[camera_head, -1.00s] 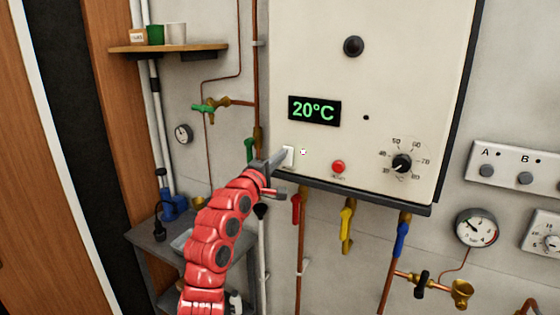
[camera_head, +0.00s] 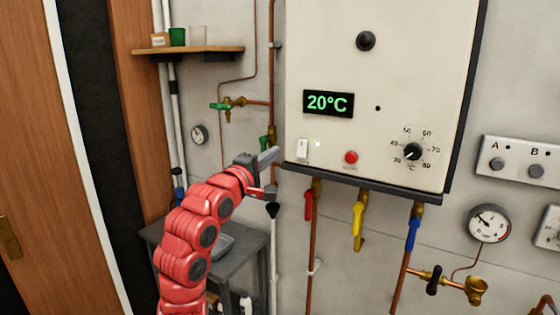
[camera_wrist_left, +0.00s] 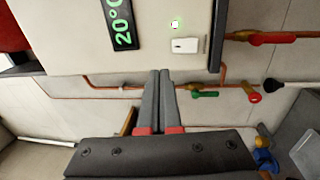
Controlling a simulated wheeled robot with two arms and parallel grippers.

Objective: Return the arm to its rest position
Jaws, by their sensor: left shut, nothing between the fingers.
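My left gripper (camera_head: 273,155) is shut and empty, in front of the wall at the lower left corner of the white boiler (camera_head: 385,60). Its fingers (camera_wrist_left: 160,90) lie together in the left wrist view. The white rocker switch (camera_head: 302,149) is on the boiler just right of the fingertips, apart from them; it also shows in the left wrist view (camera_wrist_left: 185,45). A small indicator (camera_head: 317,143) beside the switch glows green. The display (camera_head: 328,103) reads 20°C. My red left arm rises from the bottom of the head view. My right gripper is not in view.
Red (camera_head: 309,205), yellow (camera_head: 357,225) and blue (camera_head: 412,233) valve handles hang below the boiler. A green-handled valve (camera_head: 220,106) and a shelf (camera_head: 190,52) with cups are left. A grey table (camera_head: 235,253) stands behind my arm.

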